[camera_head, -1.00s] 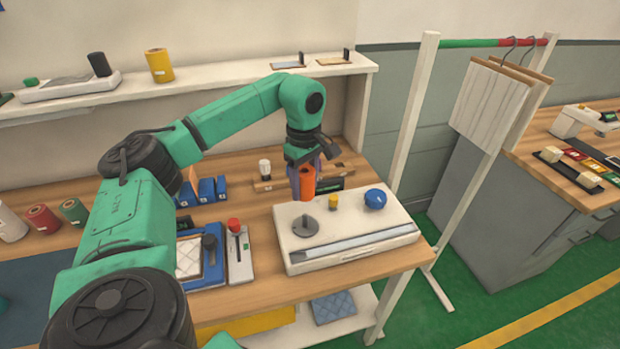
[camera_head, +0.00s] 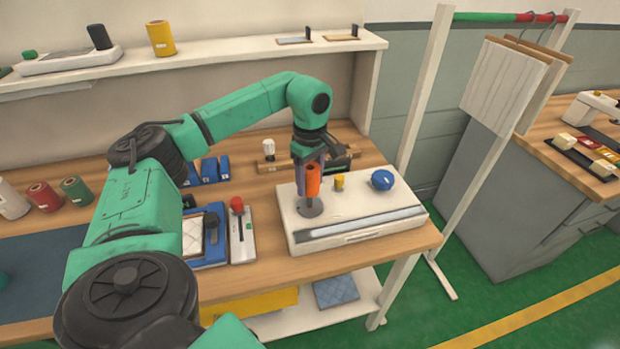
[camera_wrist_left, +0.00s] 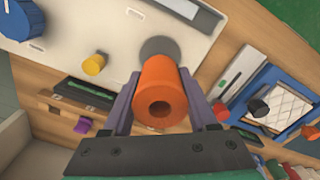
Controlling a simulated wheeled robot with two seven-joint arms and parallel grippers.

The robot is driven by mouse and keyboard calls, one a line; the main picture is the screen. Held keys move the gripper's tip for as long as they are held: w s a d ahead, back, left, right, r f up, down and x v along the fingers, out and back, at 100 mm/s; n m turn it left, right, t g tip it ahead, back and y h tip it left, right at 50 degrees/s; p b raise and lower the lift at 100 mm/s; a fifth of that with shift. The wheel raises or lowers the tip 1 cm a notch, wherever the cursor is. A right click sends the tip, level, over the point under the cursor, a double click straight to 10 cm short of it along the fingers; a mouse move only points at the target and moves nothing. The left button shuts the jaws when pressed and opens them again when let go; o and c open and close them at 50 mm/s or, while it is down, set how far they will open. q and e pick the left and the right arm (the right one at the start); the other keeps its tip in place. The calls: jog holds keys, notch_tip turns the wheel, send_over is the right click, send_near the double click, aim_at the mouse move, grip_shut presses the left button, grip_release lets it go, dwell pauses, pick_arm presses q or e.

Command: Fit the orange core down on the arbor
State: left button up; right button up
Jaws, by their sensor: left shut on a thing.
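The orange core (camera_head: 313,181) is upright between the fingers of my left gripper (camera_head: 307,178), which is shut on it. In the left wrist view the core (camera_wrist_left: 162,95) shows its open bore, with a purple-grey finger on each side. The arbor's grey round base (camera_head: 310,209) is on the white machine just below the core. The arbor's post is hidden by the core and fingers. In the left wrist view the base (camera_wrist_left: 158,48) shows partly past the core's far end. I cannot tell whether the post is inside the bore. My right gripper is out of view.
The white machine (camera_head: 370,207) carries a yellow knob (camera_head: 339,182), a blue knob (camera_head: 382,180) and a long grey bar along its front. A red-knobbed device (camera_head: 241,235) and a blue tray (camera_head: 210,262) stand to its left. A white rack post (camera_head: 412,100) rises beyond its right side.

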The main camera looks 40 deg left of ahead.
aim_at(310, 205)
pick_arm(q)
jog(key=shift+r, duration=0.1)
dwell(0.8)
jog(key=shift+p, duration=0.3)
dwell(0.5)
jog(key=shift+f+b, duration=1.75)
jog(key=shift+f, duration=1.15)
jog(key=o, duration=1.5)
jog(key=shift+r, duration=0.1)
jog(key=shift+c, duration=0.2)
